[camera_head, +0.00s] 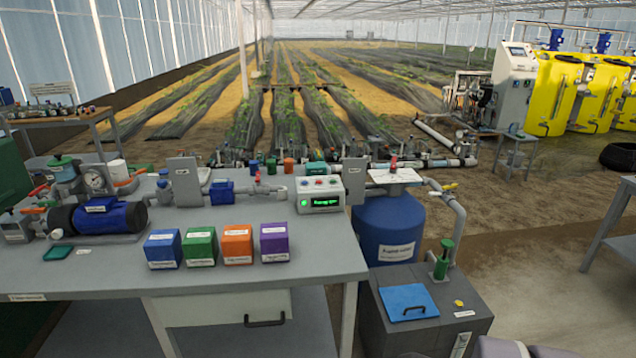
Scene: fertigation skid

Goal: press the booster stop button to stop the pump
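A small light-grey control box (320,206) stands at the back right of the grey bench. Its front has a lit green display (325,202), with text too small to read surely, and a green lamp or button to its left. Several small buttons sit on its sloped top, at least one of them red; I cannot tell which is the booster stop button. A blue pump with a black motor (100,217) lies on the left of the bench.
Blue, green, orange and purple boxes (274,243) stand in a row in front of the control box. A blue tank (390,222) and a grey cabinet with a blue lid (408,300) stand right of the bench. Pipes run behind. Open floor lies at right.

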